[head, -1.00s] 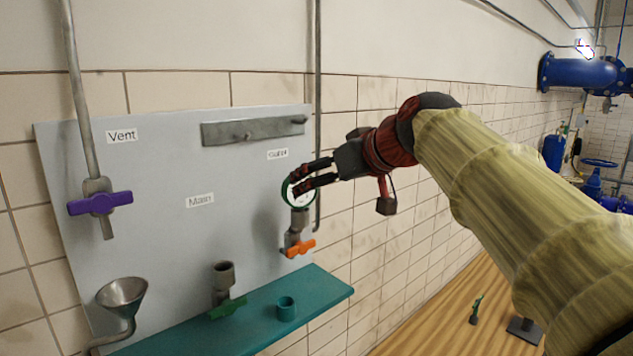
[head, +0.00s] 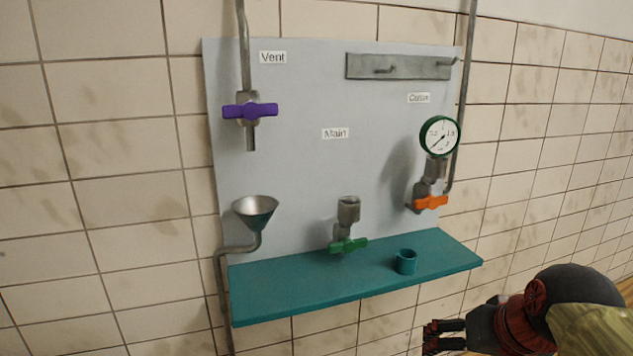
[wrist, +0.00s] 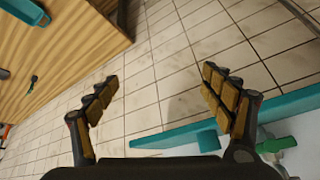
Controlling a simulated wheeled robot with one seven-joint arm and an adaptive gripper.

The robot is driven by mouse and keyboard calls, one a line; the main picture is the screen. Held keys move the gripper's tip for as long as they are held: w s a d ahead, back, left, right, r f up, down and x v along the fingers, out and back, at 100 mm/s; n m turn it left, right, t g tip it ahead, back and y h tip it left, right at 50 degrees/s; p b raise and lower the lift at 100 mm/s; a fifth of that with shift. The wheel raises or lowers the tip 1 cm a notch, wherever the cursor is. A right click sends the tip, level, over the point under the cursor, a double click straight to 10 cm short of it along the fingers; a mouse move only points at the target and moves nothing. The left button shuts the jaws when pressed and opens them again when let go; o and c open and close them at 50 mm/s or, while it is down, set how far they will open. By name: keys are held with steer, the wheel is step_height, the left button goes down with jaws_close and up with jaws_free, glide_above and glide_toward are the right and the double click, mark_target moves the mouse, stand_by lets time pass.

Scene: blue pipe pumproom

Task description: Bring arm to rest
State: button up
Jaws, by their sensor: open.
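My gripper (head: 440,338) is at the lower right in the head view, below and in front of the right end of the teal shelf. In the wrist view my gripper (wrist: 160,100) has its two fingers spread wide with nothing between them. The green-rimmed gauge (head: 439,136) sits upright on the outlet pipe stub, above the orange valve handle (head: 431,202), apart from my gripper. Most of my arm lies outside the head view.
The teal shelf (head: 300,290) holds a small teal cup (head: 405,262). A green valve handle (head: 348,245), purple valve handle (head: 250,111), funnel (head: 256,210) and hook rail (head: 400,67) are at the grey panel. A wooden surface (wrist: 60,60) shows in the wrist view.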

steer(key=s+a+f+n+b, duration=0.1)
steer(key=s+a+f+b, duration=0.1)
steer(key=f+b, duration=0.3)
steer(key=s+a+f+b, duration=0.2)
steer(key=s+f+b, duration=0.3)
steer(key=f, duration=0.7)
steer(key=s+a+f+n+b, duration=0.1)
steer(key=s+f+b, duration=0.3)
steer(key=f, duration=0.4)
steer(key=shift+s+a+f+n+g+b, duration=0.15)
steer(key=shift+a+f+n+g+b, duration=0.2)
steer(key=shift+b, duration=0.35)
